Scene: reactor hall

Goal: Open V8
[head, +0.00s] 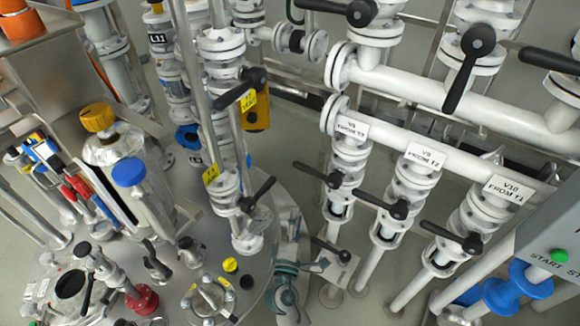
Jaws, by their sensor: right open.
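Three white valve pipes stand in a row right of centre, each with a label plate. The left plate (350,127) is small and hard to read; by its place beside V9 and V10 it seems to be V8. Its black lever handle (316,173) points left and slightly up across the pipe. My right gripper (300,268) is low in the centre, grey and teal, open and empty. In the picture it lies below the V8 handle, apart from it. My left gripper is not in view.
The V9 handle (380,203) and V10 handle (450,236) are to the right. Another black lever (330,249) is close to my right gripper. A round steel vessel top (200,265) with fittings fills the lower left. A control box (550,245) is at the right edge.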

